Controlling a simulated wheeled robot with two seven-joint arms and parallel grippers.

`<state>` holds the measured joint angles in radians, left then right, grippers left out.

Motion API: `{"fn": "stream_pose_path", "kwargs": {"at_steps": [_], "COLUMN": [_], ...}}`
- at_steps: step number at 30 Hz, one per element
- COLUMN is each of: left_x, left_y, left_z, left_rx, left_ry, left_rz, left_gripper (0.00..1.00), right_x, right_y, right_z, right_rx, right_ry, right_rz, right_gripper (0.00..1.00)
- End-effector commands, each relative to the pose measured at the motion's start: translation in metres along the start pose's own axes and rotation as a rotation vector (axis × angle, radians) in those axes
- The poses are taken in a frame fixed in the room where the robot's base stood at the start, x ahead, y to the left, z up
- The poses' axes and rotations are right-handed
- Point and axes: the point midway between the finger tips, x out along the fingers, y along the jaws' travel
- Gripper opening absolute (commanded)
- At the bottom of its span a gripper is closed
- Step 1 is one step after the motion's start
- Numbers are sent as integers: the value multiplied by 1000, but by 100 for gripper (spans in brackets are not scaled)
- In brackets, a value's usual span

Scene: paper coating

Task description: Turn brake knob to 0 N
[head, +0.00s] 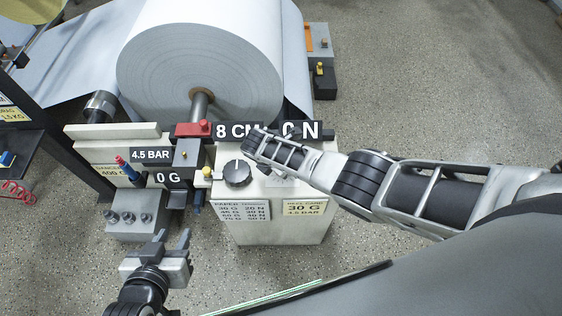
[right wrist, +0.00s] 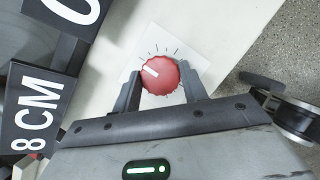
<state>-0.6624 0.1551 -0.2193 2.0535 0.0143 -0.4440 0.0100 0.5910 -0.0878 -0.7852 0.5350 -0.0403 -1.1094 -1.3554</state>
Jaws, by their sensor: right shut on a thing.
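The red brake knob (right wrist: 160,74) shows in the right wrist view on a white plate with dark tick marks. Its white pointer line points up and left. My right gripper (right wrist: 161,84) is closed around it, one finger on each side. In the head view my right arm (head: 350,178) covers this knob. The black force display (head: 301,130) behind the arm reads 0 N, its digit partly covered. My left gripper (head: 172,241) is open and empty at the lower left, apart from the machine.
A black knob (head: 237,174) sits on the white cabinet (head: 290,232), left of my right arm. Signs read 8 CM (head: 236,131), 4.5 BAR (head: 151,155) and 0 G (head: 168,178). A large paper roll (head: 195,60) stands behind. Floor is free at the right.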

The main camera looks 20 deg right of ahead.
Motion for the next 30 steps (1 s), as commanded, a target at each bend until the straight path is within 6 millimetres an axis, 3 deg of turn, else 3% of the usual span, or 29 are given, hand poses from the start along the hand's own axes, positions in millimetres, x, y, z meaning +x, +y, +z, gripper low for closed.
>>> {"fn": "stream_pose_path", "kwargs": {"at_steps": [13,14,15,16,25,30], "left_x": [0,0,0,0,-1,-10], "left_y": [0,0,0,0,2,1], "left_z": [0,0,0,-1,-6,-17], "left_rx": [-1,-2,-3,-4,-12,-10], "left_ry": [0,1,2,3,10,11], "left_rz": [-1,-1,-1,-1,-2,-5], "left_gripper": [36,36,36,36,36,36], "right_x": [-1,-1,0,0,-3,-25], "right_y": [1,0,0,0,0,1], "right_z": [-3,-3,-2,-2,-1,1], "right_rx": [-10,-10,-10,-9,-8,-8], "right_ry": [5,5,4,4,2,3], "right_rz": [6,5,5,5,4,6], "right_gripper": [20,51,62,65,65,65]}}
